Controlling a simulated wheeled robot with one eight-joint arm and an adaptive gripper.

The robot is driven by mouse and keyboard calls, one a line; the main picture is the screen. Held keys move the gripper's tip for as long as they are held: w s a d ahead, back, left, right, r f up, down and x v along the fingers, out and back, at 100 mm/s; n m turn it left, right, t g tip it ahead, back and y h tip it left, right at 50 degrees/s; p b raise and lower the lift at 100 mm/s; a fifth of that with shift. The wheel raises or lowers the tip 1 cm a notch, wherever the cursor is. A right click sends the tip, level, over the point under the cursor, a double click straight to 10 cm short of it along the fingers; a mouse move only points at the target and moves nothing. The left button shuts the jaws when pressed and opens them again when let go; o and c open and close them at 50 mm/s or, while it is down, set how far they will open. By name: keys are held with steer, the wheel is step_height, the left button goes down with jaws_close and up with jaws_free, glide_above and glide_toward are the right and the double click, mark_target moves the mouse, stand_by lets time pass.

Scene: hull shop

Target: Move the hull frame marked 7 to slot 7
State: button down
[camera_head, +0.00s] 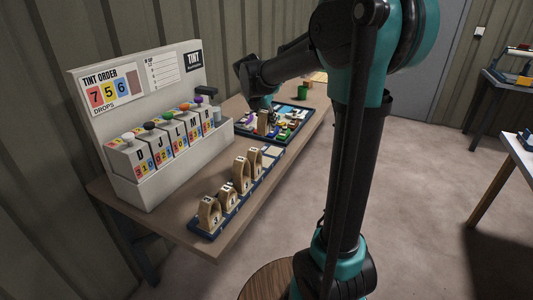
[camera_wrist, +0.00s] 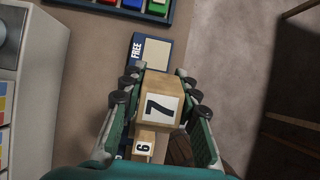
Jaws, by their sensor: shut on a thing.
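The wooden hull frame marked 7 (camera_wrist: 160,106) is between the two fingers of my gripper (camera_wrist: 158,100) in the wrist view, its number facing the camera. My gripper is shut on it. A dark blue rack (camera_head: 226,221) runs along the bench's front edge, holding several arched wooden frames. The frame marked 6 (camera_wrist: 144,147) shows small and lower, beyond the held frame. A pale pad beside the word FREE (camera_wrist: 155,53) is bare. Slot numbers are hidden or unreadable.
A tray of coloured parts (camera_head: 290,137) lies behind the rack's far end; its edge also shows in the wrist view (camera_wrist: 108,10). A white tint stand (camera_head: 150,183) with several numbered boxes stands left of the rack. A green cup (camera_head: 302,92) stands further back.

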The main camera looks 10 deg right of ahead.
step_height(320, 180, down, 14)
steer(key=shift+r, duration=0.1)
stand_by(0.4)
steer(key=c, duration=1.1)
jaws_free()
steer(key=shift+f, duration=0.2)
steer(key=shift+c, duration=0.2)
steer(key=v, duration=1.2)
steer(key=s+d+f+m+y, duration=0.1)
steer(key=s+f+m, duration=0.3)
steer(key=s+m, duration=0.4)
steer(key=s+d+f+m+y, duration=0.1)
steer(key=s+d+f+m, duration=0.3)
steer(key=s+m, duration=0.5)
steer(key=s+d+f+m+y, duration=0.1)
steer(key=s+d+f+m, duration=0.1)
steer(key=s+f+m, duration=0.4)
steer(key=shift+s+d+f+m+g+y, duration=0.3)
steer(key=shift+s+m, duration=1.05)
steer(key=shift+m, duration=1.55)
